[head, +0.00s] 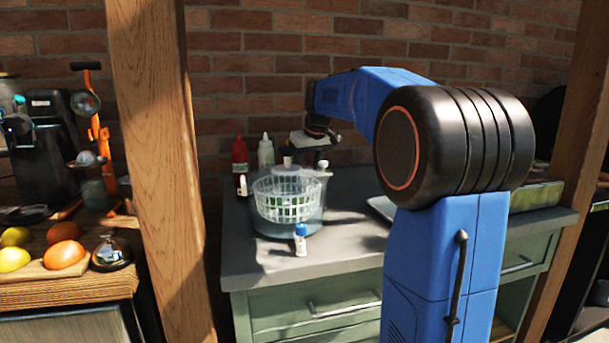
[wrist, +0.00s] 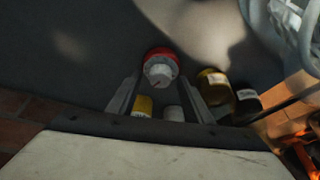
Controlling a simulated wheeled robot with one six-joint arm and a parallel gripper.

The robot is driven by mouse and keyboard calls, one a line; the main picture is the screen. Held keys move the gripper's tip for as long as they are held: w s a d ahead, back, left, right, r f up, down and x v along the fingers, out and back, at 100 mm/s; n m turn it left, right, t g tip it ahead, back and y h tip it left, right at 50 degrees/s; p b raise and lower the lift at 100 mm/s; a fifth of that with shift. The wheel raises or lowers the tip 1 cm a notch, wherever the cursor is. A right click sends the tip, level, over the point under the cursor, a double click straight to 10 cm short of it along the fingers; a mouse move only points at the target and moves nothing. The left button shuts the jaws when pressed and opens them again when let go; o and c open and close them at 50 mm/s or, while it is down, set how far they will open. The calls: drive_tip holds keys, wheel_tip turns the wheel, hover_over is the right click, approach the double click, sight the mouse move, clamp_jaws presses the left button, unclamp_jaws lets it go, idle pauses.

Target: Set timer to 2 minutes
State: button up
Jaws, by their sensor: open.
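A round red timer with a white dial knob (wrist: 160,70) shows in the wrist view, in line with the gap between my fingertips. My gripper (wrist: 162,82) is open, with one finger on each side of that gap. I cannot tell how far the fingertips are from the knob or whether they touch it. The dial's setting is too small to read. In the head view my gripper (head: 318,138) is above the back of the grey counter (head: 345,240), behind the basket. I cannot make out the timer there.
A white basket (head: 287,205), a red bottle (head: 239,155), a white bottle (head: 266,153) and a small blue-capped bottle (head: 301,240) stand on the counter. Two dark bottles, one brown (wrist: 215,90), are right of my fingers. Yellow and white items show between them. A wooden post (head: 160,140) stands left.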

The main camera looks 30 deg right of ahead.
drive_tip(key=v, duration=1.7)
drive_tip(key=shift+s+r, duration=0.15)
